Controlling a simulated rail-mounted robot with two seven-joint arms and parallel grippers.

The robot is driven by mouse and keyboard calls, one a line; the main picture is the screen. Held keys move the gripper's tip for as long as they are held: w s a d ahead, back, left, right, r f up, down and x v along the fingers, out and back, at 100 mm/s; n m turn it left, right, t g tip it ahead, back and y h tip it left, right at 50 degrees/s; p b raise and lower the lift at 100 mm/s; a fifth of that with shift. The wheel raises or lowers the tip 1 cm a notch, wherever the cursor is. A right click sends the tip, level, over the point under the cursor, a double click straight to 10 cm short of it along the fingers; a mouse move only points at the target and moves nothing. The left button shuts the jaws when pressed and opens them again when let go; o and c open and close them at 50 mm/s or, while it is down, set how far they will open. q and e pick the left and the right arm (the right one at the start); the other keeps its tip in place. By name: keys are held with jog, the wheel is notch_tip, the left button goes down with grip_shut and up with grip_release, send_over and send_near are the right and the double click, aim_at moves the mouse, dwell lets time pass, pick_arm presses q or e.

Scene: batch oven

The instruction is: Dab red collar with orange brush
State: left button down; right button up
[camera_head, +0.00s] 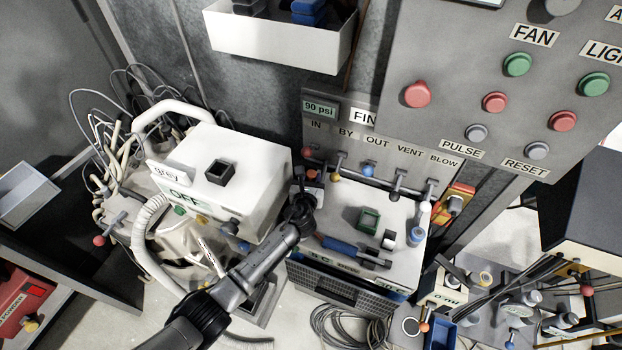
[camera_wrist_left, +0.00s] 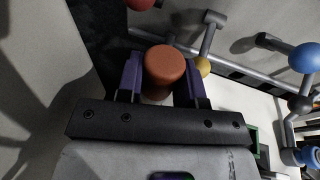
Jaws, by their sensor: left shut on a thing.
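My left gripper (camera_head: 306,186) is over the left back part of the white-topped unit below the valve row. In the left wrist view its purple fingers (camera_wrist_left: 160,78) are shut on an orange-brown, round-topped thing, which I take for the orange brush (camera_wrist_left: 165,64). The brush stands upright between the fingers, and its lower end is hidden. A red round knob (camera_head: 306,152) is on the valve under the IN label, just behind the gripper. Part of a red thing also shows at the top of the wrist view (camera_wrist_left: 141,3). I cannot make out a red collar clearly. My right gripper is not in view.
The valve row continues with a yellow knob (camera_head: 334,177) and a blue knob (camera_head: 367,170). A white box marked OFF (camera_head: 255,165) stands close to the left of my gripper. A green square cup (camera_head: 369,219) and a blue-handled tool (camera_head: 345,246) lie on the white top.

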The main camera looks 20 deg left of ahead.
pick_arm(q)
jog(key=shift+f+b, duration=0.35)
jog(key=shift+f, duration=0.05)
dwell(0.5)
jog(key=shift+r, duration=0.15)
dwell(0.8)
notch_tip(320, 180, up, 2)
jog(key=p, duration=0.2)
jog(key=shift+r+p, duration=0.1)
jog(key=shift+p, duration=0.2)
notch_tip(320, 180, up, 4)
jog(key=p, duration=0.3)
jog(key=shift+f+p, duration=0.25)
jog(key=shift+p, duration=0.15)
notch_tip(320, 180, up, 2)
jog(key=shift+r+p, duration=0.1)
jog(key=shift+p, duration=1.05)
